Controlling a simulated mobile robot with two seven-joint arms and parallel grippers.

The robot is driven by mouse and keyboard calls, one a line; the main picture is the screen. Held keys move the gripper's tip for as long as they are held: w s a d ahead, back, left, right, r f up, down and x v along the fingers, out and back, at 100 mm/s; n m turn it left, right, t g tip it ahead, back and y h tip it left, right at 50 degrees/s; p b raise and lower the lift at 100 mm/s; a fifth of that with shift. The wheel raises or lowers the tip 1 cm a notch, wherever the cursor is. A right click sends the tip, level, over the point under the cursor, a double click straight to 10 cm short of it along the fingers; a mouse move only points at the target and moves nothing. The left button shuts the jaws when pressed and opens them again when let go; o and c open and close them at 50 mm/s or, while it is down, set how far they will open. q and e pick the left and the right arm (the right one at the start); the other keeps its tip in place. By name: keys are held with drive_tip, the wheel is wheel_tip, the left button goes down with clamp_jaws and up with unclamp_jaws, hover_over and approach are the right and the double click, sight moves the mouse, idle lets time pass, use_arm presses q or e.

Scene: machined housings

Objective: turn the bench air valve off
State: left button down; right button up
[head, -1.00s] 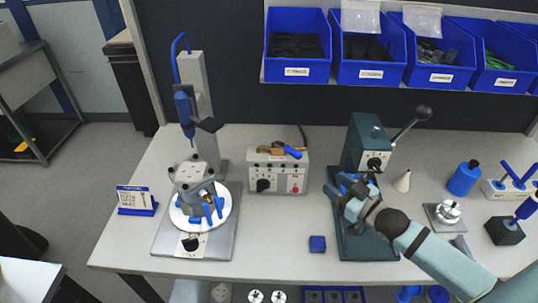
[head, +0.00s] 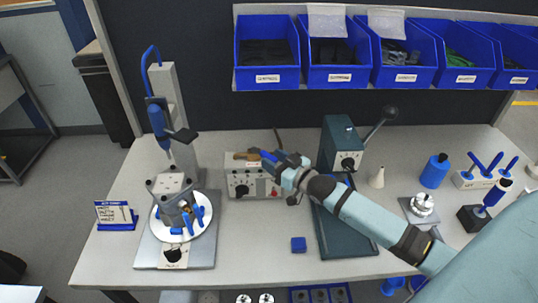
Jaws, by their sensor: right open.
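The bench air valve is a brass body (head: 244,156) on top of a light grey control box (head: 238,182) at the middle back of the bench. Its blue lever lies to the right of the brass body, where my right gripper now overlaps it. My right gripper (head: 268,158) is open at the right end of the valve, its fingers at or around the lever. I cannot tell whether they touch it. My right arm covers the box's upper right corner. My left gripper is not in view.
Left of the box stands a tall fixture (head: 178,200) holding a grey housing on a round white plate. Right of it is a dark green press (head: 340,148) with a long lever. Blue bins (head: 267,75) hang above.

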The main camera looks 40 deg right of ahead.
sight(263, 154)
drive_tip(key=shift+x, duration=1.1)
clamp_jaws()
drive_tip(key=shift+a, duration=0.1)
